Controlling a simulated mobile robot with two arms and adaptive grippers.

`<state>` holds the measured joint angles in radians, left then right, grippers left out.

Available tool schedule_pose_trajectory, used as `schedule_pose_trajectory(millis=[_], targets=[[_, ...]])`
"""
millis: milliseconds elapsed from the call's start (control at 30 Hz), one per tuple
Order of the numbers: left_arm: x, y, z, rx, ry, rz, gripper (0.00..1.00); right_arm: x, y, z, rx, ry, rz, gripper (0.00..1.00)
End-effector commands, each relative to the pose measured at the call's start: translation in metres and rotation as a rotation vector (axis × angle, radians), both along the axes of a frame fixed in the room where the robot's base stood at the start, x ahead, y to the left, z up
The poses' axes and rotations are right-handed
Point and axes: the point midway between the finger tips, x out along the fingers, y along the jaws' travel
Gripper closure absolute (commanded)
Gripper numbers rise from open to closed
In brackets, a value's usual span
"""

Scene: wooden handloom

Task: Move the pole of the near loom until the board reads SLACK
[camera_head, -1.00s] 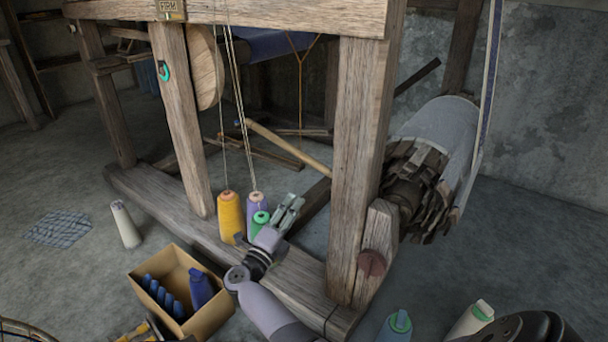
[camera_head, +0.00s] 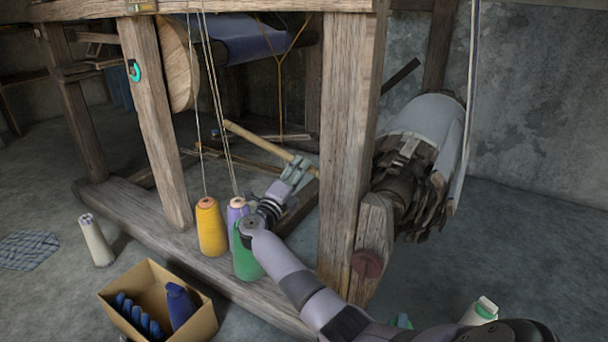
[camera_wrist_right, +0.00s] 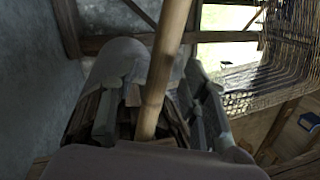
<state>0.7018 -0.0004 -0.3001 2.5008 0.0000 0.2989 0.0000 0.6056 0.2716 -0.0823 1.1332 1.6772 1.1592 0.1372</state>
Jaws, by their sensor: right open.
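The pole (camera_head: 258,141) is a pale wooden rod. It slants down to the right inside the near loom's frame (camera_head: 345,150), and its lower end is behind the gripper and post. My right gripper (camera_head: 295,168) is at the pole's lower part, open. In the right wrist view the pole (camera_wrist_right: 167,55) runs between the spread fingers of the gripper (camera_wrist_right: 157,108); I cannot tell whether they touch it. My left gripper is not in view.
Yellow (camera_head: 211,228), purple (camera_head: 237,210) and green (camera_head: 247,262) thread cones stand on the loom's lower beam, close to my right arm. A cardboard box (camera_head: 200,322) with blue items is in front. A heavy post stands right of the gripper. Thin threads hang left of the pole.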

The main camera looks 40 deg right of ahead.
Motion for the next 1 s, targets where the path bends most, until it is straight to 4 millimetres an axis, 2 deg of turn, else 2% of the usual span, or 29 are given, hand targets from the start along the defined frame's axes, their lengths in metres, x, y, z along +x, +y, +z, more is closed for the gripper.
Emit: schedule_pose_trajectory(millis=[33,200,600,1000], targets=[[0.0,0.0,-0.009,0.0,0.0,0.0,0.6,0.002,-0.009,-0.001,-0.002,-0.002,-0.001,0.59],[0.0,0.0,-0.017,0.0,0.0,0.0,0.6,0.009,-0.025,0.004,-0.002,-0.001,0.0,0.59],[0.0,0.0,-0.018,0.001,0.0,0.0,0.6,0.011,-0.031,0.008,0.001,0.0,0.0,0.59],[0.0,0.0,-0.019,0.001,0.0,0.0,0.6,0.011,-0.031,0.007,0.001,0.0,0.0,0.86]])
